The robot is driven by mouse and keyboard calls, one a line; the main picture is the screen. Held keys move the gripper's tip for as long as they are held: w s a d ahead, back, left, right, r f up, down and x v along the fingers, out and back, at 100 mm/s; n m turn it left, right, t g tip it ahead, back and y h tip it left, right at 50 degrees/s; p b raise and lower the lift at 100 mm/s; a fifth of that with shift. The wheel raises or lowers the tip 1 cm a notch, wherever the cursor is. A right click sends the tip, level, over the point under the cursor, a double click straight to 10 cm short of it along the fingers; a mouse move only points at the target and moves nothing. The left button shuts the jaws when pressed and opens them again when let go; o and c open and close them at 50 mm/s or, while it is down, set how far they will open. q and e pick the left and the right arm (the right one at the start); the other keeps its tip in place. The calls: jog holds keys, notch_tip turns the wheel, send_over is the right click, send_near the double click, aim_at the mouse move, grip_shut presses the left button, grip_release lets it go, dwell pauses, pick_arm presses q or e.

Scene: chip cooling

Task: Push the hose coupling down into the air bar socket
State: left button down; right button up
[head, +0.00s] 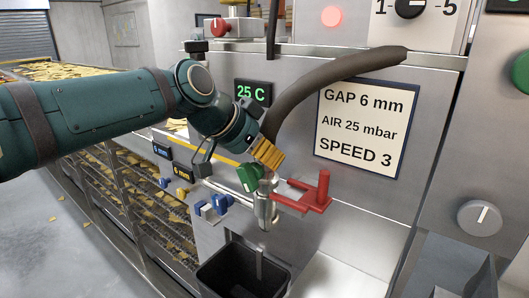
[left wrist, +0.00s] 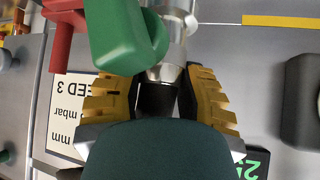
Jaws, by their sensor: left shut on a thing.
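My left gripper (head: 267,154) is shut on the hose end, just above the metal air bar socket (head: 265,211). In the left wrist view its yellow ribbed fingers flank the black hose end and silver hose coupling (left wrist: 165,72). The dark grey hose (head: 325,75) arches from the upper right down behind the gripper. The coupling lines up with the silver pipe beyond it; I cannot tell how deep it sits. A green lever (head: 249,178) stands beside the socket and shows large in the left wrist view (left wrist: 125,38). My right gripper is not in view.
A red bracket (head: 310,192) juts out right of the socket. Blue blocks (head: 213,206) sit to its left, and a black bin (head: 240,272) stands below. A settings sign (head: 360,130) is on the panel behind. Chip-laden conveyors (head: 125,190) run along the left.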

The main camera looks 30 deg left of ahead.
pick_arm(q)
jog(key=shift+f+b, duration=0.65)
jog(key=shift+f, duration=0.15)
jog(key=c, duration=0.6)
grip_release()
jog(key=shift+o, duration=0.2)
jog(key=v, duration=1.2)
jog(key=shift+s, duration=0.1)
